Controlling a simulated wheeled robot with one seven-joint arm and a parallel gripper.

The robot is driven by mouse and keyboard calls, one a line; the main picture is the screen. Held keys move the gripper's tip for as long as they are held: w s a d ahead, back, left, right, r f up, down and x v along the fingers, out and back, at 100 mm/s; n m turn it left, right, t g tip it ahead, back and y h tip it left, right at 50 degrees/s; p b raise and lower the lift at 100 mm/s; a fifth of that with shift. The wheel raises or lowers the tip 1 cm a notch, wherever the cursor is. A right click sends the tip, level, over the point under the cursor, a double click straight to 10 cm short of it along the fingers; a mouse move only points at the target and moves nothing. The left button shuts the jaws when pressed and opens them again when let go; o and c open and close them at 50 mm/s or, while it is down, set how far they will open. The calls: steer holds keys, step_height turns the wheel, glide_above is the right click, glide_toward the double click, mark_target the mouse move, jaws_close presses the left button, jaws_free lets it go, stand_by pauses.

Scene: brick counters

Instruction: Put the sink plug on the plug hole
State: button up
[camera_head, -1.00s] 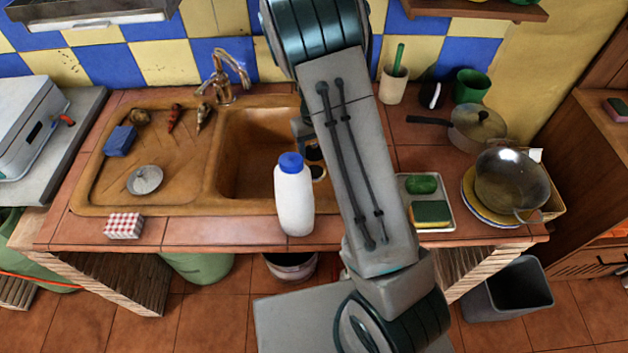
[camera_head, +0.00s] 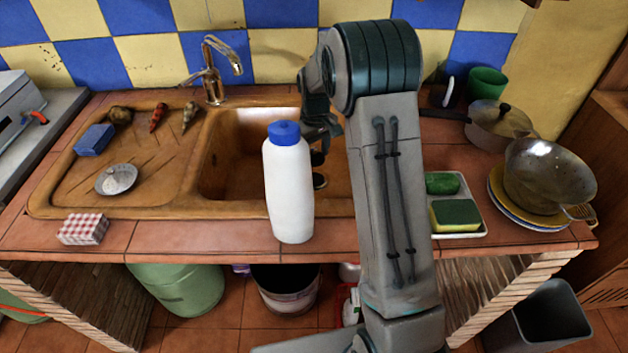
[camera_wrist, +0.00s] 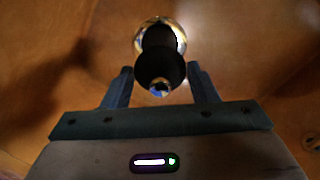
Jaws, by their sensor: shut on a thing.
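The sink plug (camera_wrist: 160,68), a dark rounded piece with a small shiny knob end, is between the two fingers of my gripper (camera_wrist: 162,78) in the wrist view. My gripper is shut on it. A bright metallic ring shows just beyond the plug over the brown sink floor; I cannot tell whether it is the plug's rim or the plug hole. In the head view my gripper (camera_head: 320,140) reaches into the basin (camera_head: 235,170), partly hidden by the bottle and my arm. A dark round spot, perhaps the plug hole (camera_head: 319,181), shows low in the basin.
A white bottle with a blue cap (camera_head: 288,190) stands on the front ledge before the basin. The faucet (camera_head: 213,75) rises behind it. The drainboard (camera_head: 150,195) holds a blue sponge, a metal disc and small items.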

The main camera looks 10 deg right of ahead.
mark_target(315, 149)
step_height(315, 149, down, 8)
steer(key=shift+r, duration=0.1)
stand_by(0.4)
steer(key=o, duration=1)
steer(key=shift+f, duration=0.2)
steer(key=shift+r, duration=0.1)
step_height(315, 149, up, 12)
steer(key=shift+r, duration=0.1)
